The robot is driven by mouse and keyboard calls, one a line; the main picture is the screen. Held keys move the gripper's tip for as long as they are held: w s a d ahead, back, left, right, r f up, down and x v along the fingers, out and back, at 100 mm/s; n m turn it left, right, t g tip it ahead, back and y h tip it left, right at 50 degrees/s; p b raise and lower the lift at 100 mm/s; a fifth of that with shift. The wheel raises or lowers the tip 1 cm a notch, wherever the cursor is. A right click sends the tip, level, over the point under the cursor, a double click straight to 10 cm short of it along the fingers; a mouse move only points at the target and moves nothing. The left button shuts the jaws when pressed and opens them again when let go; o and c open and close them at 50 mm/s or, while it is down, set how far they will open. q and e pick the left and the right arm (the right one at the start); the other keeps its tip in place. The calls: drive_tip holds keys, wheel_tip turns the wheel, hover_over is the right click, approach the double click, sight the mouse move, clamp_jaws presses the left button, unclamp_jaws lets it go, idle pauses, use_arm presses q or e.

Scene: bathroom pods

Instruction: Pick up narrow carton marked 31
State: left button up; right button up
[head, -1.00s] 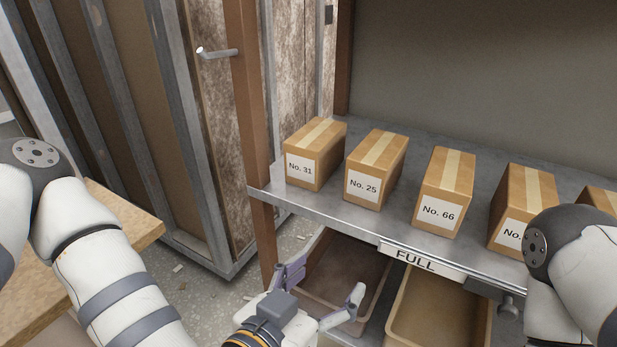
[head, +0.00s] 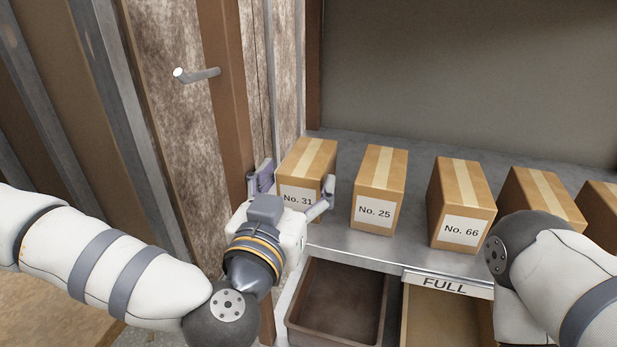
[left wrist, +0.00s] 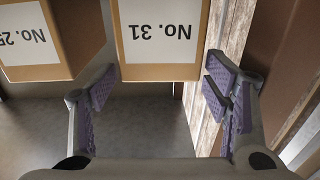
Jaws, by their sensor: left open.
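The narrow carton marked No. 31 (head: 308,158) stands upright at the left end of the metal shelf. Its white label faces me and shows upside down in the left wrist view (left wrist: 160,32). My left gripper (head: 292,190) is open in front of this carton, one finger toward its left side and one toward its right side. In the left wrist view the carton lies between and beyond the spread fingers (left wrist: 160,95), and I see no contact. My right arm shows at the right, but its gripper is out of view.
The No. 25 carton (head: 380,180) stands close to the right, with the No. 66 carton (head: 461,195) and others beyond. A brown post (head: 228,120) is close on the left. Bins (head: 340,300) sit below the shelf edge, which bears a FULL sign (head: 445,284).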

sight(303, 165)
use_arm(q)
drive_tip(key=x, duration=0.4)
drive_tip(key=shift+w, duration=0.15)
drive_tip(key=c, duration=1.3)
